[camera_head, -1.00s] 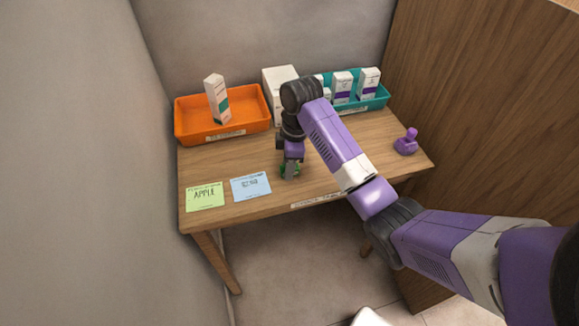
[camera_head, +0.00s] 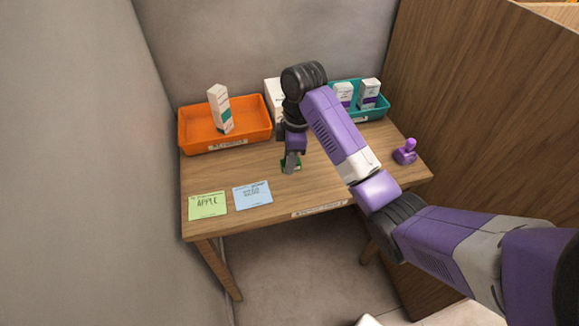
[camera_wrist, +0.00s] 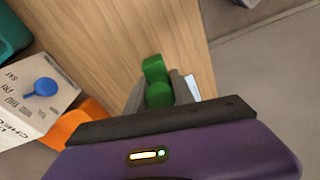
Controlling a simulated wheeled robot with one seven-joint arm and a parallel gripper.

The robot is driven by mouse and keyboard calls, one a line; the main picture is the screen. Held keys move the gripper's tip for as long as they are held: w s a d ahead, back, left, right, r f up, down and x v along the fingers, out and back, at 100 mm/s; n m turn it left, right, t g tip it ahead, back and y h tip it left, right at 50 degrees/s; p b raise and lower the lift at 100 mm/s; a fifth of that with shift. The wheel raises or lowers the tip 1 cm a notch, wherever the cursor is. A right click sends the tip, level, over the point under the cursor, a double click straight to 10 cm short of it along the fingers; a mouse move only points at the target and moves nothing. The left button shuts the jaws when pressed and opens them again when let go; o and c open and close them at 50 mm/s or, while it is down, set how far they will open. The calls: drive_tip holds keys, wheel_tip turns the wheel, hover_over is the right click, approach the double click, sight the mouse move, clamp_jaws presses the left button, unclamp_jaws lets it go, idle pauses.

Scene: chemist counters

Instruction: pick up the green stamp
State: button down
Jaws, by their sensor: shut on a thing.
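The green stamp (camera_head: 284,163) is at the middle of the wooden table, partly hidden by my gripper (camera_head: 291,165), which points down over it. In the wrist view the stamp's round knob (camera_wrist: 160,96) sits between the two grey fingers of my gripper (camera_wrist: 163,92), with a green part of it (camera_wrist: 154,67) showing beyond. The fingers are shut on the stamp. I cannot tell whether its base touches the table.
An orange tray (camera_head: 190,136) with a white box (camera_head: 220,108) stands at the back left. A teal tray (camera_head: 366,116) with white-and-purple boxes is at the back right. A purple stamp (camera_head: 405,152) stands at right. Green (camera_head: 207,205) and blue (camera_head: 252,194) notes lie front left.

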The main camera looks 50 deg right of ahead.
wheel_tip(320, 180, up, 13)
drive_tip(key=p, duration=0.7)
drive_tip(key=shift+r+p, duration=0.2)
drive_tip(key=shift+p, duration=0.1)
